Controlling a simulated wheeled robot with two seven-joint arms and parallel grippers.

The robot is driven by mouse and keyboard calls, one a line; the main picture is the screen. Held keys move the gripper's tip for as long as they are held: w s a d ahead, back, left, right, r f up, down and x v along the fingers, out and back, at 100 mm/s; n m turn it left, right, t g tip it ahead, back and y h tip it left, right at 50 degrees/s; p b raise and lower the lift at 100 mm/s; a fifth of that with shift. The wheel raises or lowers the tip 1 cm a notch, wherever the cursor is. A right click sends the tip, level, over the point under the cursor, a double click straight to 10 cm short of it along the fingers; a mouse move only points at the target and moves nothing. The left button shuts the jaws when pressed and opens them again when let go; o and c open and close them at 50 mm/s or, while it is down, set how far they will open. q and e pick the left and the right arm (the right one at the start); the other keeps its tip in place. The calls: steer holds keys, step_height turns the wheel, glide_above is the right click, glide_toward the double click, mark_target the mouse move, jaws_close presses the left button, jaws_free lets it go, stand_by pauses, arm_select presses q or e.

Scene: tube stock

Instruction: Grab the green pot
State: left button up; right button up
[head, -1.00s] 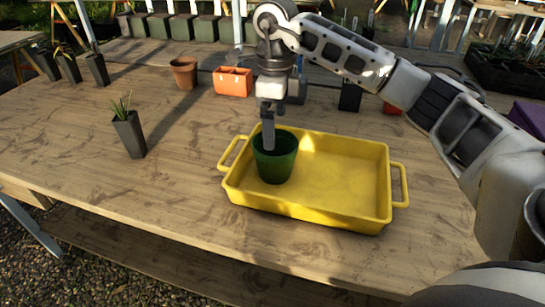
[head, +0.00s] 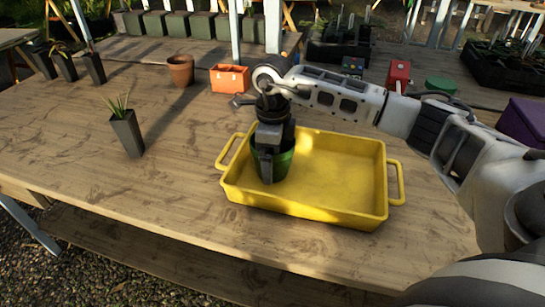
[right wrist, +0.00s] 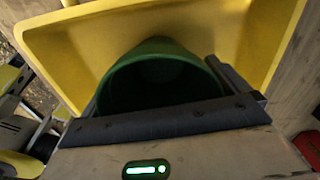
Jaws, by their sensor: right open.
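The green pot (head: 285,163) stands upright in the left part of the yellow tray (head: 330,211). My right gripper (head: 267,172) is lowered at the pot, one dark finger showing in front of its near side in the head view. In the right wrist view the pot (right wrist: 160,50) opens toward the camera, and the open jaws (right wrist: 160,90) lie on either side of it. The gripper body hides part of the pot's rim in the head view. My left gripper is not in view.
A grey pot with a plant (head: 127,134) stands to the left on the wooden table (head: 60,150). A terracotta pot (head: 181,70) and an orange container (head: 230,78) stand behind the tray. The table's front left is clear.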

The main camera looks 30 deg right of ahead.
steer(key=c, duration=0.8)
steer(key=shift+r, duration=0.15)
